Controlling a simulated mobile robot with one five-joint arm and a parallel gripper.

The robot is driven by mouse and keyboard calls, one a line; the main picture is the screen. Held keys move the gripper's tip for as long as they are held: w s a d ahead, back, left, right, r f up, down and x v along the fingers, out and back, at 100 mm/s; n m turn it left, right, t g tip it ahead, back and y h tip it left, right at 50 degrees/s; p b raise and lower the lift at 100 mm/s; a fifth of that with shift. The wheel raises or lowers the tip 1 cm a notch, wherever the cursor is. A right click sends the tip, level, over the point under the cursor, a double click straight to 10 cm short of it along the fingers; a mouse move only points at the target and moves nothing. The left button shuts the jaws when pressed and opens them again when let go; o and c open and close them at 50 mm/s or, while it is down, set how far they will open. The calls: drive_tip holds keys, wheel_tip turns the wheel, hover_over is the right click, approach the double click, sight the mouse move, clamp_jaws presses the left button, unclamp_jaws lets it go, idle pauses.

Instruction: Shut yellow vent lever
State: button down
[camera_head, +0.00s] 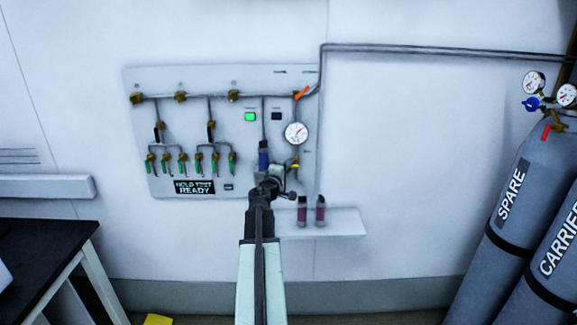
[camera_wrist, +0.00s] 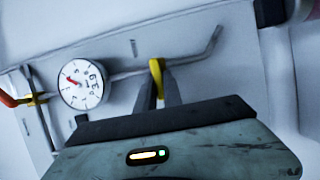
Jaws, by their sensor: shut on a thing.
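The yellow vent lever (camera_wrist: 156,66) shows between my fingertips in the wrist view, on a thin grey pipe with a bent end. In the head view the yellow lever (camera_head: 295,163) is a small spot below the round gauge, partly hidden by my gripper. My gripper (camera_wrist: 158,82) is shut on the lever, with one dark finger on each side of it. In the head view my gripper (camera_head: 287,173) is at the lower right of the valve panel (camera_head: 140,85).
A pressure gauge (camera_head: 296,133) sits just above the lever, near an orange lever (camera_head: 305,92). A blue cylinder (camera_head: 263,158) is left of my gripper. Below, a shelf (camera_head: 345,222) holds two dark red vials. Gas cylinders (camera_head: 490,230) stand at the right.

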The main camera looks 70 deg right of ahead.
drive_tip(key=c, duration=1.5)
unclamp_jaws()
drive_tip(key=a, duration=0.7)
drive_tip(key=shift+w+a, duration=0.1)
drive_tip(key=shift+a, duration=0.3)
